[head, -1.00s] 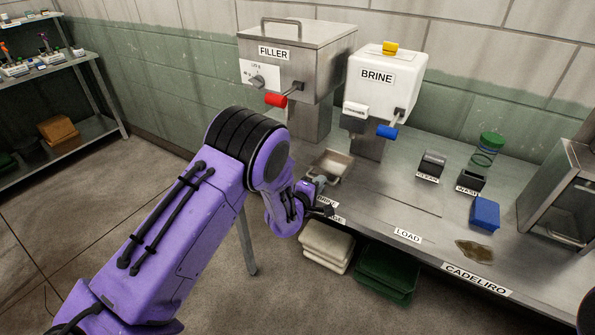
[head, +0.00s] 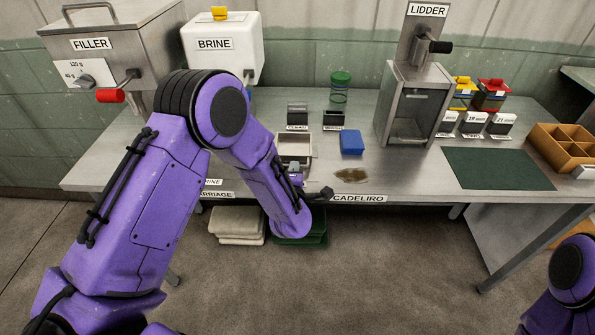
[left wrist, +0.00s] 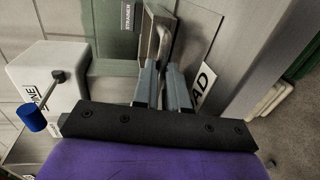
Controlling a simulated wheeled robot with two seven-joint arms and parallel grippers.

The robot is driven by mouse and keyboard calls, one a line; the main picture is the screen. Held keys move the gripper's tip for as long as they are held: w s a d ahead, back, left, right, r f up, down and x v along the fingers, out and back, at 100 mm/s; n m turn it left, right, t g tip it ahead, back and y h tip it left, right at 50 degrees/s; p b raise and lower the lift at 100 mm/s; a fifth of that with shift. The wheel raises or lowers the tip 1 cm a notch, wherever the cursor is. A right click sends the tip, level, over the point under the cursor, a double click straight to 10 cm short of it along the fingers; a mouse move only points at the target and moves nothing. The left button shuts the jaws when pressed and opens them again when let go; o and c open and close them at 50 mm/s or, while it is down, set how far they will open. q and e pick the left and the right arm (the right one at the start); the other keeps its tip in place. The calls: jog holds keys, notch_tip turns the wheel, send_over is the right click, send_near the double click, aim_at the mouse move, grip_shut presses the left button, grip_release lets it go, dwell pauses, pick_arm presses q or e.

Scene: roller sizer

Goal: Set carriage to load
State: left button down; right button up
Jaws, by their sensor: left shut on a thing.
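The carriage (head: 295,145) is a small metal tray on the bench, left of the blue block and in front of the small dark holders. My left gripper (head: 294,178) is at its front edge. In the left wrist view my left gripper (left wrist: 164,72) is shut on the carriage's curved metal handle (left wrist: 180,42). The LOAD label (left wrist: 204,80) lies just beside the fingers, partly cut off from sight. In the head view my left arm hides that label. My right gripper is out of view; only part of my right arm shows at the lower right.
The filler (head: 110,50) and the brine box (head: 222,45) stand at the left. The lidder (head: 415,95) stands further right, beside a dark green mat (head: 497,168).

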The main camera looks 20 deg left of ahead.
pick_arm(q)
jog(key=shift+w+d, duration=0.1)
jog(key=shift+d, duration=0.35)
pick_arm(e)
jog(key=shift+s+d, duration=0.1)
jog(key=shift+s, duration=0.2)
pick_arm(q)
jog(key=c, duration=1.4)
grip_release()
jog(key=shift+c, duration=0.2)
jog(key=shift+w+d, duration=0.1)
jog(key=shift+d, duration=0.05)
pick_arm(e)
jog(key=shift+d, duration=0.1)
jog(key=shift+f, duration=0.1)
pick_arm(q)
jog(key=b+v, duration=0.2)
jog(key=v, duration=0.8)
jog(key=shift+s+b, duration=0.25)
jog(key=shift+b, duration=0.1)
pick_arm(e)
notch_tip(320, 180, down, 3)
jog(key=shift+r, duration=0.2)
pick_arm(q)
jog(key=shift+d, duration=0.15)
